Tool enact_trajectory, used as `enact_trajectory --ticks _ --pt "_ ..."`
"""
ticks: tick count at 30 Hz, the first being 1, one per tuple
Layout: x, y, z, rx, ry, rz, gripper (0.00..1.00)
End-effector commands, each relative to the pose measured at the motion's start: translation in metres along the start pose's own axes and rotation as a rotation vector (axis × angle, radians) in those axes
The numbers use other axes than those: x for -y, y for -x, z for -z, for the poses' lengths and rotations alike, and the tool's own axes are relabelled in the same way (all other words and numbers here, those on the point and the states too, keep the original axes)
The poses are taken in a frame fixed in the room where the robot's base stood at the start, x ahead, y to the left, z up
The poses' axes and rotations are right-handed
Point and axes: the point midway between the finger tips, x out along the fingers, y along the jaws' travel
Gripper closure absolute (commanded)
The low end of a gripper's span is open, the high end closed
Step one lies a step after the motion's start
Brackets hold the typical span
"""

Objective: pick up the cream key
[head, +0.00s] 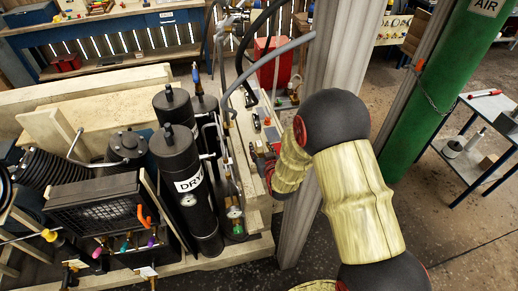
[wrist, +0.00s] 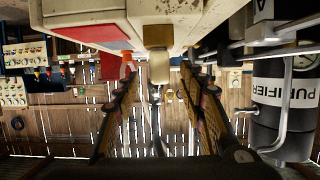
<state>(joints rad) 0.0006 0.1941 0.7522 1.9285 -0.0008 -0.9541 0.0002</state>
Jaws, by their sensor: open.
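A small cream block, which looks like the cream key (wrist: 159,69), sticks out from the edge of a pale box (wrist: 95,14) in the wrist view. My gripper (wrist: 159,74) is open, with one finger on each side of the cream block. Gaps show between the block and both fingertips, and nothing is held. In the head view my gripper (head: 264,170) is beside the compressor's panel, partly hidden by my own wrist. I cannot make out the cream key in the head view.
A black cylinder marked PURIFIER (wrist: 282,108) and grey pipes stand close on the right in the wrist view. In the head view, black dryer cylinders (head: 183,180) are left of my gripper, with a grey post (head: 325,110) near my arm and a green tank (head: 440,90) right.

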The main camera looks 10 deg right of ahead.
Motion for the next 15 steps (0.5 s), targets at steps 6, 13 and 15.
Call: enact_trajectory --ticks 6,13,15 --pt "0.0 -0.029 0.0 0.001 0.0 0.0 0.59" --pt "0.0 -0.031 0.002 0.0 0.0 0.0 0.59" --pt "0.0 -0.031 0.002 0.0 0.0 0.0 0.63"
